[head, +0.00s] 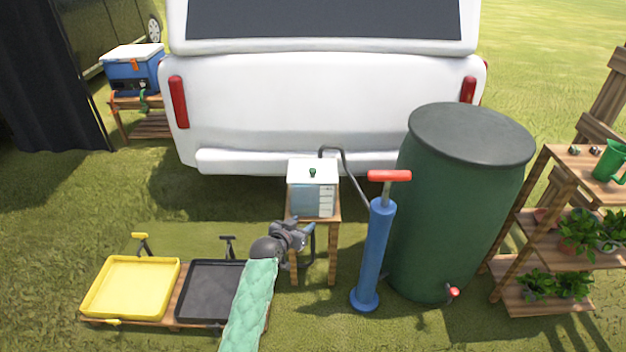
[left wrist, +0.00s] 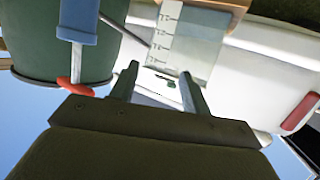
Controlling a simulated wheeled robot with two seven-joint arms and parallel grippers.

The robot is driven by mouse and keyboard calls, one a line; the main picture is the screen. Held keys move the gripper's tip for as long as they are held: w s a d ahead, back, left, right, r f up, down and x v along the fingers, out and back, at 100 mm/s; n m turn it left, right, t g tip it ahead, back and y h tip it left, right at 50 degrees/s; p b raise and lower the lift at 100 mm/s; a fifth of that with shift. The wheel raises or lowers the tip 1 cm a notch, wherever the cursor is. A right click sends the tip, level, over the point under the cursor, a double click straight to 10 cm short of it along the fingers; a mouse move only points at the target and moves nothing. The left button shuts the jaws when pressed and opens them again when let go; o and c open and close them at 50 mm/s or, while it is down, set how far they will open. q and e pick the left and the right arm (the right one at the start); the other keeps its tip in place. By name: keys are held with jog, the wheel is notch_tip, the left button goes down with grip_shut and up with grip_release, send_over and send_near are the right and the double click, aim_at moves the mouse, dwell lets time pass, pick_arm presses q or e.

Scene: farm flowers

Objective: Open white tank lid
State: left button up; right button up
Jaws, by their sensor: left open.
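The white tank (head: 312,188) is a small box with a white lid (head: 313,172) and a green knob (head: 312,172) on top. It stands on a small wooden stool (head: 333,240), and the lid sits on the tank. My left gripper (head: 305,232) is in front of the stool, lower than the lid in the head view. In the left wrist view the tank (left wrist: 185,45) appears upside down, and its green knob (left wrist: 167,84) shows between the fingers of my open, empty left gripper (left wrist: 158,78). My right gripper is not in view.
A blue pump (head: 373,255) with a red handle stands right of the stool, beside a large green barrel (head: 460,200). A dark hose (head: 350,165) runs between tank and pump. Yellow (head: 130,287) and black (head: 207,290) trays lie left. A white vehicle (head: 320,100) stands behind.

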aim_at(311, 172)
pick_arm(q)
jog(key=w+r+t+b, duration=0.1)
jog(key=w, duration=0.3)
jog(key=w+r+t+b, duration=0.1)
jog(key=w+r, duration=0.1)
jog(key=w, duration=0.3)
jog(key=w+r+t+b, duration=0.1)
jog(key=w+r+t, duration=0.1)
jog(key=w, duration=0.3)
jog(key=shift+d+r+n, duration=0.25)
jog(key=shift+d+n, duration=0.05)
jog(key=shift+d, duration=0.1)
jog(key=shift+w+d+r, duration=0.15)
jog(key=shift+w+d, duration=0.05)
jog(key=shift+w, duration=0.4)
jog(key=shift+b+x, duration=0.45)
jog(key=shift+x, duration=2.75)
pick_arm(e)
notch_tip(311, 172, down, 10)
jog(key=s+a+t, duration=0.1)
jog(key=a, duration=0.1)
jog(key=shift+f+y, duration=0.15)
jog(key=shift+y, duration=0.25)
pick_arm(q)
jog(key=shift+c, duration=0.5)
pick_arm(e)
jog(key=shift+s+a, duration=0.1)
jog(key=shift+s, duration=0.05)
pick_arm(q)
grip_shut()
